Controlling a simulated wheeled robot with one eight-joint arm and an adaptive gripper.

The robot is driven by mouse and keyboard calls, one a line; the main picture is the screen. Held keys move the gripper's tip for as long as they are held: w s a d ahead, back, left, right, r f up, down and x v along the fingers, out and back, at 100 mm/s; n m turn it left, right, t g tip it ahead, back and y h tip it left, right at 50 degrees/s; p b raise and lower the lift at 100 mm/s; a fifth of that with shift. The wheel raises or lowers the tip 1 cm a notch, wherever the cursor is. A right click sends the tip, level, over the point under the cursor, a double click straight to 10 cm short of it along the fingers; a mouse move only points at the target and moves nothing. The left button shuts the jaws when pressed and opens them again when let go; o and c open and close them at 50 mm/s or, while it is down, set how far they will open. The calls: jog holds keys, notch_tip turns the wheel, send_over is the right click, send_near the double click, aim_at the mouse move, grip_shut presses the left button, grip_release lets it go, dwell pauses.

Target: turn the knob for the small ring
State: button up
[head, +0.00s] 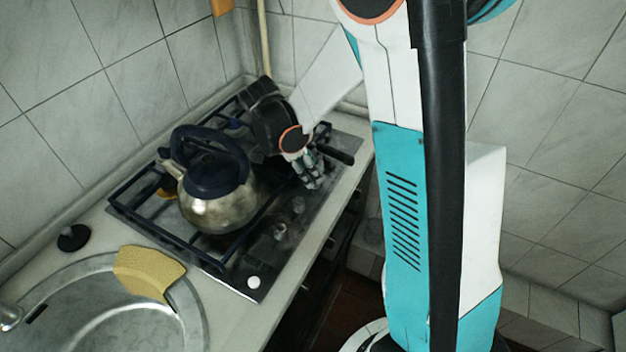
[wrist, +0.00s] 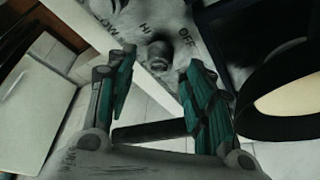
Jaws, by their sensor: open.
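My gripper (head: 313,183) is open over the far end of the hob's row of knobs in the head view. In the wrist view its teal fingers (wrist: 160,64) are spread, with a round knob (wrist: 160,54) showing beyond and between the tips. I cannot tell whether they touch it. The panel around the knob is marked LOW, HI and OFF. Other knobs, including a grey one (head: 298,205), another grey one (head: 279,230) and a white one (head: 253,282), run along the hob's (head: 262,262) front edge. Which ring this knob serves is not legible.
A steel kettle (head: 222,210) with a dark handle stands on the hob grate. Behind my gripper is a dark pan (head: 265,112), its handle (head: 336,153) sticking out beside the gripper. A sink (head: 110,325) with a yellow cloth (head: 148,272) lies at the near left.

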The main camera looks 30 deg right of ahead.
jog(key=shift+b+x, duration=0.45)
jog(key=shift+x, duration=1.4)
